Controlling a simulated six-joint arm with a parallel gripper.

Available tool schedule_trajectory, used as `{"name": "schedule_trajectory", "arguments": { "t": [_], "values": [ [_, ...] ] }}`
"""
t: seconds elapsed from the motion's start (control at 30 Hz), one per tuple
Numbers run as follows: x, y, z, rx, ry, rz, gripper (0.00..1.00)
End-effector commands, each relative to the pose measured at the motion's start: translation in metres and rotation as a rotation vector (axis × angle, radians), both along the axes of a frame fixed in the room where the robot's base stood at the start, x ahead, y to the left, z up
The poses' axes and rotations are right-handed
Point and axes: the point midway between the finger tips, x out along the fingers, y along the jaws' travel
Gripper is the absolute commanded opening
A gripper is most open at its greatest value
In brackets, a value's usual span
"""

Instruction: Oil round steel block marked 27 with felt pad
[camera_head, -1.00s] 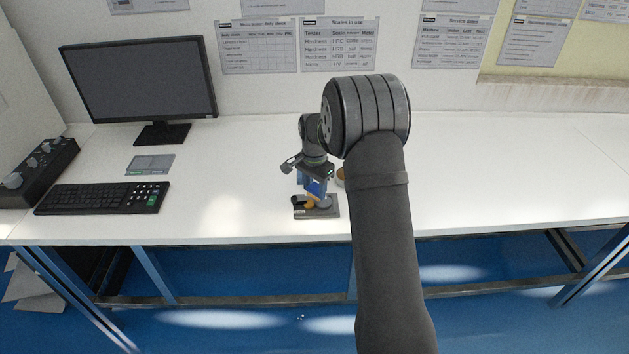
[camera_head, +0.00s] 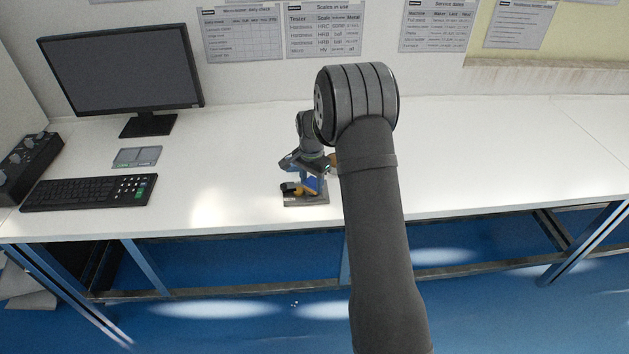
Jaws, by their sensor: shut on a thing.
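My gripper (camera_head: 311,182), with blue at its fingers, points down over a small dark plate (camera_head: 318,200) near the table's front edge. It is shut on a small orange-tan piece (camera_head: 304,190), seemingly the felt pad, held low over the plate. A small dark item (camera_head: 287,187) is at the plate's left end. I cannot make out the number 27 on anything, and cannot tell whether the pad touches a steel block. The gripper and fingers hide part of the plate.
A brown round thing (camera_head: 333,160) is partly hidden behind my arm. A keyboard (camera_head: 88,192), a flat grey device (camera_head: 137,157), a monitor (camera_head: 125,70) and a black control box (camera_head: 28,165) stand left. The white table (camera_head: 480,150) is clear on the right.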

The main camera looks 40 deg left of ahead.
Motion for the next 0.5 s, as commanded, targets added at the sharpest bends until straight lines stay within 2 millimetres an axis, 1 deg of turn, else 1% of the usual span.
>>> {"name": "schedule_trajectory", "arguments": {
  "t": [0.2, 0.27, 0.3, 0.5],
  "values": [
    [-0.015, 0.015, 0.0, 0.0, 0.001, 0.002, 0.25],
    [-0.018, 0.017, 0.0, 0.0, 0.001, 0.001, 0.25],
    [-0.013, 0.013, 0.0, 0.0, 0.001, -0.002, 0.25],
    [0.0, -0.001, 0.0, -0.001, 0.001, -0.002, 0.25]
  ]
}}
